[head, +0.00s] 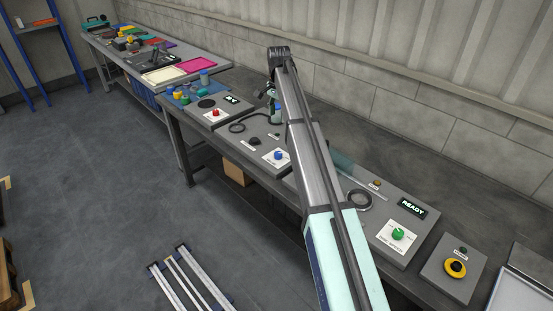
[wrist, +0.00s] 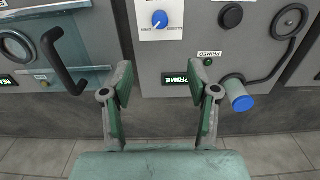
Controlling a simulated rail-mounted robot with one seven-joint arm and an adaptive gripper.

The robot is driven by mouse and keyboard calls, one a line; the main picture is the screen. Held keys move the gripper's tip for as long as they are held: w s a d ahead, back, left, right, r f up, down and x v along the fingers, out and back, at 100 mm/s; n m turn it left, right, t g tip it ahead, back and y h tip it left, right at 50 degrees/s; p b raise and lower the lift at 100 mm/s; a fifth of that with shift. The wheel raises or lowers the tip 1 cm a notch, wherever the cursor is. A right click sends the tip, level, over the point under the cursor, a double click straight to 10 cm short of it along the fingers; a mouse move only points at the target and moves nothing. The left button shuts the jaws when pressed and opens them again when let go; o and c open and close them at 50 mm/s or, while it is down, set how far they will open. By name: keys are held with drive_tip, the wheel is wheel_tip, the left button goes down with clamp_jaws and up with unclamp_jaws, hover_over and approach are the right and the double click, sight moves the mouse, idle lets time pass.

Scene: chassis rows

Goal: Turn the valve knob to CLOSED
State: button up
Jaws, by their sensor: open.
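A blue knob (wrist: 159,19) with a pale pointer line sits on a white plate at the top of the wrist view. A blue knob on a white plate also shows in the head view (head: 278,155). In the head view my arm partly hides the gripper.
A black handle (wrist: 62,62) stands left of the fingers, and a blue-ended pipe (wrist: 241,103) is close on the right. A PRIME display (wrist: 174,79) lies between the fingers.

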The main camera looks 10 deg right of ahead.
sight(278, 153)
wheel_tip(278, 153, down, 19)
drive_tip(key=p, duration=0.3)
drive_tip(key=shift+r+p, duration=0.15)
drive_tip(key=shift+p, duration=0.2)
clamp_jaws()
